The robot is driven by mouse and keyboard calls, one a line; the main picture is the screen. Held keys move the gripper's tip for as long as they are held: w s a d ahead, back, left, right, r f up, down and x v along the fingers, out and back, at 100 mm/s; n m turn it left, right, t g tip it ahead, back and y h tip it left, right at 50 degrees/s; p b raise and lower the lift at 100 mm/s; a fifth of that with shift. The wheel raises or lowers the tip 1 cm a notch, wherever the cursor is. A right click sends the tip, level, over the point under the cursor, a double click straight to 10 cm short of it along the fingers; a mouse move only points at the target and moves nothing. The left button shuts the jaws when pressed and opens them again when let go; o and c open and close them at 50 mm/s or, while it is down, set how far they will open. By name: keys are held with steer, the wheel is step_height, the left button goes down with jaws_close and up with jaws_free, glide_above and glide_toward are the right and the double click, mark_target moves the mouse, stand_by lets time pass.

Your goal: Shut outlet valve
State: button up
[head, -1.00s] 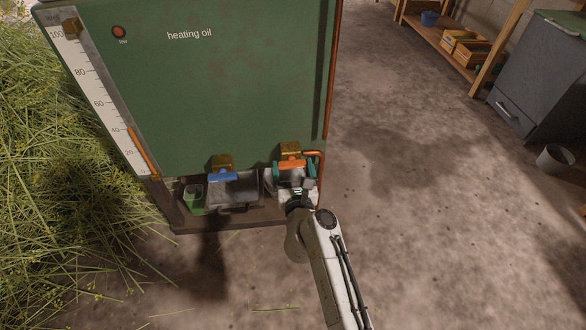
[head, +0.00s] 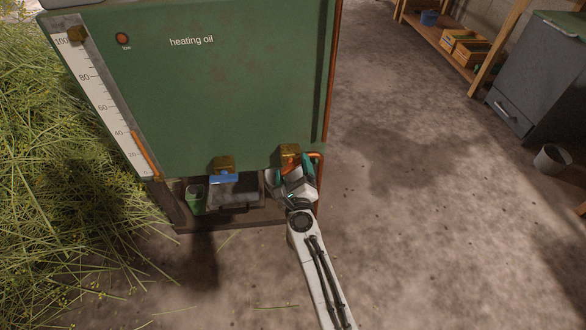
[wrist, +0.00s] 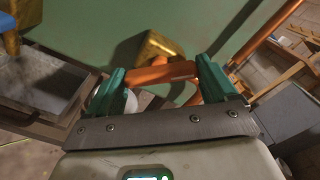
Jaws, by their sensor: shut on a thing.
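The outlet valve has a brass body (head: 290,152) low on the right of the green tank's front, beside a copper pipe. Its orange lever (head: 294,167) is mostly covered by my gripper (head: 291,173) in the head view and looks slanted. In the wrist view the orange lever (wrist: 158,76) lies between the two green fingers of my gripper (wrist: 163,72), which is shut on it. The brass body (wrist: 158,47) shows just behind the lever.
A second brass valve with a blue lever (head: 224,179) is to the left, above a grey tray (head: 236,196). A green cup (head: 194,200) stands left of it. The copper pipe (head: 319,180) runs close on the right.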

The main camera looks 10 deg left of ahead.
steer(key=n+p, duration=0.1)
steer(key=n, duration=0.3)
steer(key=shift+n, duration=0.4)
steer(key=n+p, duration=0.1)
steer(key=n, duration=0.4)
steer(key=shift+f+n, duration=0.1)
steer(key=shift+n, duration=0.2)
steer(key=o, duration=0.8)
steer(key=shift+o, duration=0.2)
steer(key=shift+s, duration=0.15)
steer(key=p+v, duration=0.6)
steer(key=v, duration=0.4)
steer(key=shift+s, duration=0.3)
